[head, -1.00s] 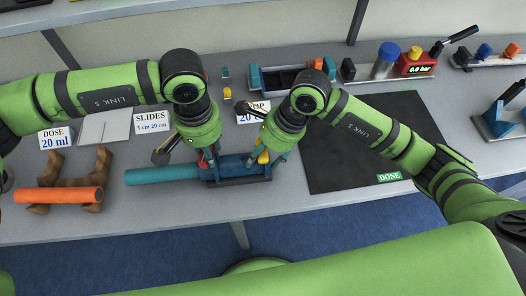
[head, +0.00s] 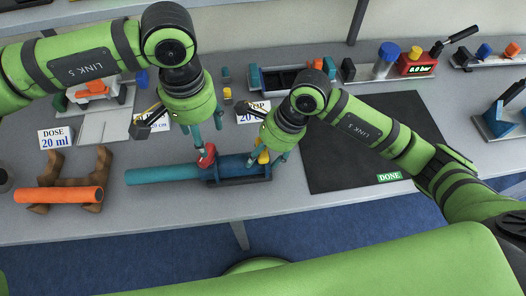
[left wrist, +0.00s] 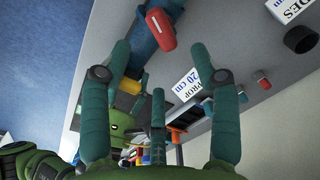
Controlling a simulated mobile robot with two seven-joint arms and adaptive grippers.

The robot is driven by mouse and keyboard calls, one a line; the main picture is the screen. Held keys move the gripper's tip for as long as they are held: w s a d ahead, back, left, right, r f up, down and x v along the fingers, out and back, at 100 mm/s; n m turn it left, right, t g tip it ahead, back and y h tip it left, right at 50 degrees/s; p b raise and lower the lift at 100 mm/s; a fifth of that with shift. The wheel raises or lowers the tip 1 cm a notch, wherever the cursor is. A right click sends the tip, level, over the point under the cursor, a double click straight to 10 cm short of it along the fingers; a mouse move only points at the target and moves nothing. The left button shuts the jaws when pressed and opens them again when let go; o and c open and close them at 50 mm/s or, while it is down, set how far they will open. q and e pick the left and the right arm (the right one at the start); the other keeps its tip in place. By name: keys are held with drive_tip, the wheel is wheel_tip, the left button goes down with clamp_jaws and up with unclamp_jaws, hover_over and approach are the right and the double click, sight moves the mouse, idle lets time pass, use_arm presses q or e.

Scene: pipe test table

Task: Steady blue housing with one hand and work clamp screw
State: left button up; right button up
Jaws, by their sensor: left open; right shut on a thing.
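The blue housing (head: 236,166) lies in a dark blue cradle (head: 243,181) at the table's front, with a teal pipe (head: 160,175) running out of its left end. A red clamp screw knob (head: 207,156) stands on the housing's left end. It also shows in the left wrist view (left wrist: 160,31). A yellow knob (head: 263,157) is at the right end. My left gripper (head: 207,138) is open just above the red knob, apart from it. My right gripper (head: 272,155) is shut at the housing's right end, beside the yellow knob; its fingers partly hide the contact.
An orange pipe (head: 58,195) rests on a brown stand (head: 76,170) at left. Label cards stand behind, including a DOSE card (head: 57,138). A pressure unit (head: 416,65) stands at the back.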

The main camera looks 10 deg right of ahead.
sight(209, 151)
drive_tip(key=shift+s+f, duration=0.2)
drive_tip(key=shift+f, duration=0.05)
use_arm(q)
wheel_tip(209, 151, up, 8)
idle(0.4)
drive_tip(key=shift+f, duration=0.1)
use_arm(e)
drive_tip(key=o, duration=1.5)
drive_tip(key=shift+w, duration=0.2)
drive_tip(key=shift+r, duration=0.15)
